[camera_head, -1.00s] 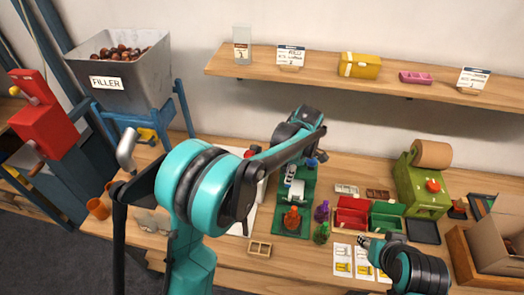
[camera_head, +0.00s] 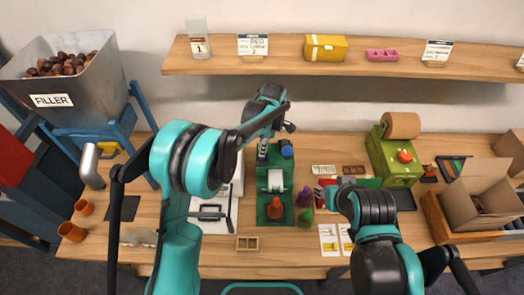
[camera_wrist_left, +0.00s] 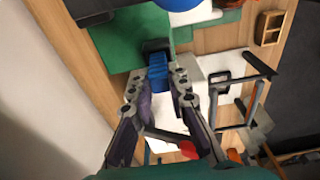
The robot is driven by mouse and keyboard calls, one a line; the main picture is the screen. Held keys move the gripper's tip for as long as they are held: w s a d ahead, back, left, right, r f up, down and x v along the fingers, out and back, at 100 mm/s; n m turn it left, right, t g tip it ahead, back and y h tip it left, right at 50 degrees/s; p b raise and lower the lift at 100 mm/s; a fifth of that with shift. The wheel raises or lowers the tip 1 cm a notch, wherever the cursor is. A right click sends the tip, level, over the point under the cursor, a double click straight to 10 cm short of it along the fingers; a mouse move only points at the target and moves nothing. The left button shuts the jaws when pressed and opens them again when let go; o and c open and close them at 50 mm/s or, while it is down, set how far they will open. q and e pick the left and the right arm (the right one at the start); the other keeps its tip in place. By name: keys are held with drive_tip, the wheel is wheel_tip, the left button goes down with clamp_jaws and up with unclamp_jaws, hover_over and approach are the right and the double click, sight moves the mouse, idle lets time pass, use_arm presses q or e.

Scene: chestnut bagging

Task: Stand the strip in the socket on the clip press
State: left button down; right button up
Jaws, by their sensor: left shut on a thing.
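The clip press (camera_head: 263,213) appears to be the green-based device on the bench, with a blue round knob (camera_head: 287,149) near its back. In the left wrist view its green base (camera_wrist_left: 118,48) shows beyond my fingers. My left gripper (camera_wrist_left: 158,80) is shut on a ribbed blue strip (camera_wrist_left: 157,70). The strip's far end meets or overlaps a black block (camera_wrist_left: 156,46), perhaps the socket; I cannot tell whether it is seated.
A white device (camera_head: 213,212) is to the left. A green machine with a roll (camera_head: 398,160) and an open carton (camera_head: 482,195) stand right. A shelf (camera_head: 340,65) runs behind.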

use_arm(q)
drive_tip(key=shift+f, duration=0.85)
drive_tip(key=shift+f, duration=0.1)
drive_tip(key=c, duration=1.5)
unclamp_jaws()
drive_tip(key=shift+o, duration=0.2)
wheel_tip(320, 180, up, 12)
drive_tip(key=d+p, duration=0.1)
drive_tip(key=shift+d+r, duration=0.15)
drive_tip(key=shift+r, duration=0.05)
